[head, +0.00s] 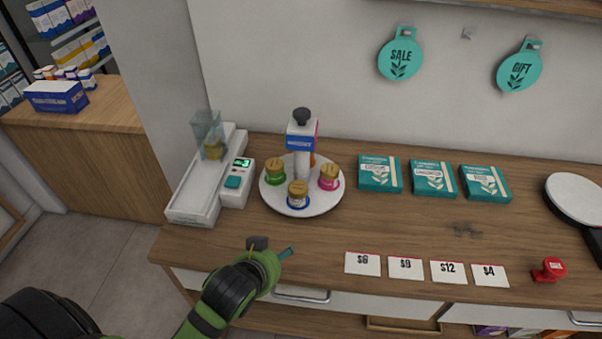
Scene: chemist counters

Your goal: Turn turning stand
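The turning stand (320,203) is a round white disc on the wooden counter, left of the middle. Jars with gold lids stand around the post: a green one (276,172), a blue one (298,195) and a pink one (329,178). Something orange shows behind the post, mostly hidden. My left gripper (272,248) is at the counter's front edge, in front of and below the stand, apart from it. Its fingers are partly seen, and their opening is unclear. My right gripper is not in view.
A white tray with a clear container (208,135) and a small device with a green display (237,180) stand close left of the stand. Teal boxes (380,174) lie to the right. Price cards (363,263) and a red stamp (549,270) lie along the front edge.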

